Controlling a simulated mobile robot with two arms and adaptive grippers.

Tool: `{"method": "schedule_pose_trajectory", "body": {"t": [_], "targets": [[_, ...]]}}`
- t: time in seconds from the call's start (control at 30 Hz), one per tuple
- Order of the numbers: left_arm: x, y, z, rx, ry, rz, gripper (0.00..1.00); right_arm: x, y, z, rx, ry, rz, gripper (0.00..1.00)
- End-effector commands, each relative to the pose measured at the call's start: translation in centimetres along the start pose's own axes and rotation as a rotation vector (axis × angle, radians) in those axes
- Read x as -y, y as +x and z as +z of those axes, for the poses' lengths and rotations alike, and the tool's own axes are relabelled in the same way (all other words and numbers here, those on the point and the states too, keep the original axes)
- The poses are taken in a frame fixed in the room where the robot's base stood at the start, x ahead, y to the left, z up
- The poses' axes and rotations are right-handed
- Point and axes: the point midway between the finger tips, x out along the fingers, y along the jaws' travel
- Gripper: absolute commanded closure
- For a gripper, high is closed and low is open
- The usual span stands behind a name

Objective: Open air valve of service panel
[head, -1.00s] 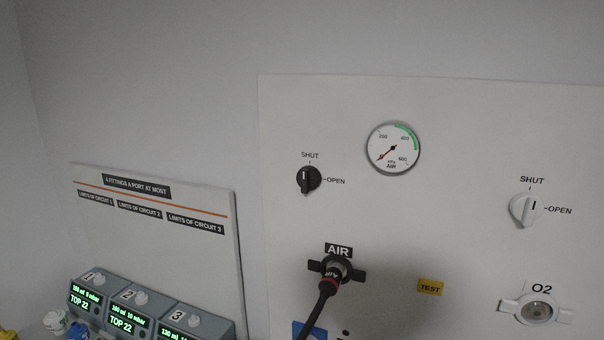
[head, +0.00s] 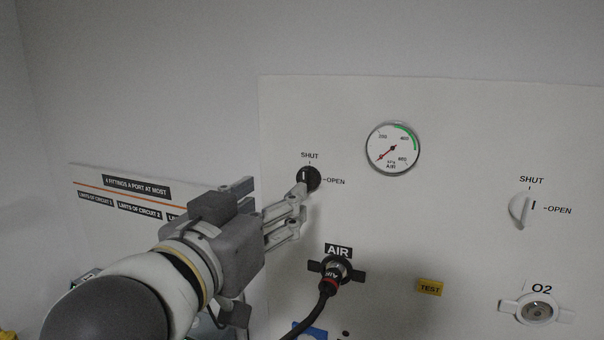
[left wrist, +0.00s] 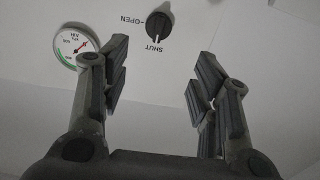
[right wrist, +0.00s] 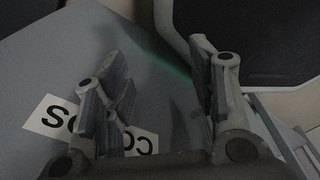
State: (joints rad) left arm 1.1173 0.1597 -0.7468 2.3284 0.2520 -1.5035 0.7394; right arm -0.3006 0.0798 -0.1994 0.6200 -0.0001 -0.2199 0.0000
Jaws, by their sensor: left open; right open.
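The black air valve knob (head: 309,178) is on the white service panel (head: 450,130), its white mark pointing up at SHUT. It also shows in the left wrist view (left wrist: 158,27), beyond the fingers and between them. My left gripper (head: 292,205) is open just below and left of the knob in the head view; it looks empty, and I cannot tell whether a fingertip touches the knob. The air gauge (head: 393,148) has its red needle at the low end. A black AIR plug (head: 332,270) with a hose sits in the port below. My right gripper (right wrist: 160,90) is open and empty.
A white O2 knob (head: 521,210) and O2 port (head: 536,309) are at the panel's right. A yellow TEST tag (head: 430,287) lies between. A sign board (head: 110,178) stands left, partly behind my arm. The right wrist view shows a grey surface with lettered labels (right wrist: 58,118).

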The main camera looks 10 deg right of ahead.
Motion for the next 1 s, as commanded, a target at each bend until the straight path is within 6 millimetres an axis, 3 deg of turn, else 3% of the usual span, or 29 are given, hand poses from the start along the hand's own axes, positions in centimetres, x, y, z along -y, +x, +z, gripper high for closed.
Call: {"method": "schedule_pose_trajectory", "body": {"t": [0.23, 0.7, 1.0], "targets": [[-0.4, 0.9, -0.8, -0.009, 0.009, 0.005, 0.44, 0.0, -0.3, 0.0, 0.0, 0.0, 0.0, 0.48], [-0.5, 8.5, -0.9, -0.01, 0.009, 0.005, 0.44, -0.1, -2.5, -0.2, 0.0, 0.0, 0.001, 0.48], [-0.5, 10.6, -0.8, -0.012, 0.009, 0.005, 0.44, -0.1, -2.9, -0.3, 0.0, -0.001, 0.0, 0.48]]}}
